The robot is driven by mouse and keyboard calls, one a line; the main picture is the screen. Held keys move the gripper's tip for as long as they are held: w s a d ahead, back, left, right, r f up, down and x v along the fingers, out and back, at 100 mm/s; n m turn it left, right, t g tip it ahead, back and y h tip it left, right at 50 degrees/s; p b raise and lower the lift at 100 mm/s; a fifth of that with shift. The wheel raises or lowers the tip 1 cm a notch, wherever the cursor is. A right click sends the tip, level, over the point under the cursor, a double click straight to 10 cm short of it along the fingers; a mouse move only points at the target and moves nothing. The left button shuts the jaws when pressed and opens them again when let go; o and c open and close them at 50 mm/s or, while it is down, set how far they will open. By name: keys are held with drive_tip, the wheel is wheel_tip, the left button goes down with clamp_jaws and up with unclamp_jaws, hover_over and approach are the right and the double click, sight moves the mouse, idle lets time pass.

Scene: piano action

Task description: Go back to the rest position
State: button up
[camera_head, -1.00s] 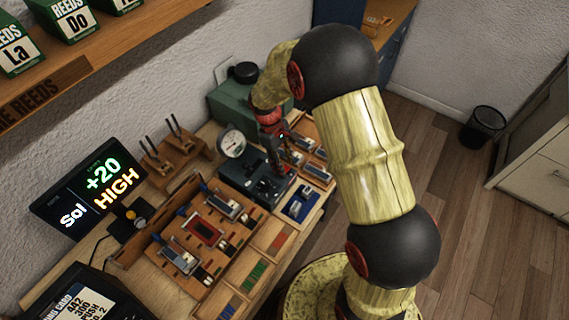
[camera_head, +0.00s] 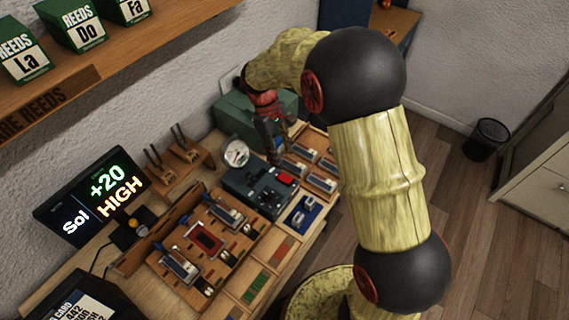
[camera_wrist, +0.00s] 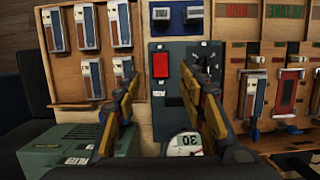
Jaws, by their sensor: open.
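My gripper (camera_head: 276,158) is raised above the back of the workbench, over the far end of the dark control box (camera_head: 258,190). In the wrist view my gripper (camera_wrist: 165,88) has its two fingers spread wide with nothing between them. The dark box with a red button (camera_wrist: 160,65) lies beyond the fingertips there. My arm is bent, with the elbow high at the right of the head view.
A round gauge (camera_head: 236,153) and a green box (camera_head: 232,118) stand close to my gripper. A monitor (camera_head: 92,192) reads "Sol +20 HIGH". A shelf of reed boxes (camera_head: 82,33) overhangs the left. Open floor (camera_head: 440,165) lies right, with a bin (camera_head: 485,140).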

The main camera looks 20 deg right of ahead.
drive_tip(key=shift+v, duration=0.9)
drive_tip(key=s+r+m+t+b, duration=0.1)
drive_tip(key=s+r+m+t, duration=0.1)
drive_tip(key=s+r, duration=0.3)
drive_tip(key=s+d+r+m+t+y+b, duration=0.1)
drive_tip(key=s+r+m+t, duration=0.1)
drive_tip(key=s, duration=0.9)
drive_tip(key=s+r+m+t+b, duration=0.2)
drive_tip(key=s+r+m+t, duration=0.1)
drive_tip(key=s+r, duration=0.4)
drive_tip(key=shift+s+d+r+t+y, duration=0.3)
drive_tip(key=shift+s+r+t+y, duration=0.15)
drive_tip(key=shift+s, duration=0.2)
drive_tip(key=shift+f, duration=0.1)
